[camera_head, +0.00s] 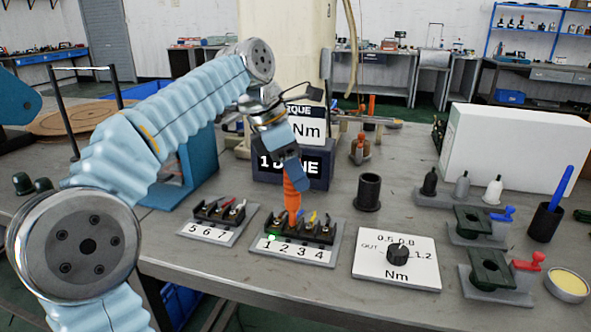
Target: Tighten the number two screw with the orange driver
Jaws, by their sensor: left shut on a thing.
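My left gripper (292,172) points down and is shut on the orange driver (293,197), which stands nearly upright. The driver's lower end is over the dark terminal block on the plate numbered 1 to 4 (262,252), close to the position marked 2. The tip is hard to make out, so I cannot tell whether it sits in the screw. A green light (272,238) shows by number 1. Behind the gripper, a dark display box (318,170) reads "1 DONE", partly hidden by my gripper and the driver. My right gripper is not in view.
A second terminal plate marked 5 to 7 (196,231) lies to the left. To the right are a black cup (368,192), a torque dial plate (375,272), clamp fixtures (488,272) and a large white box (515,145). The table's front edge is close.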

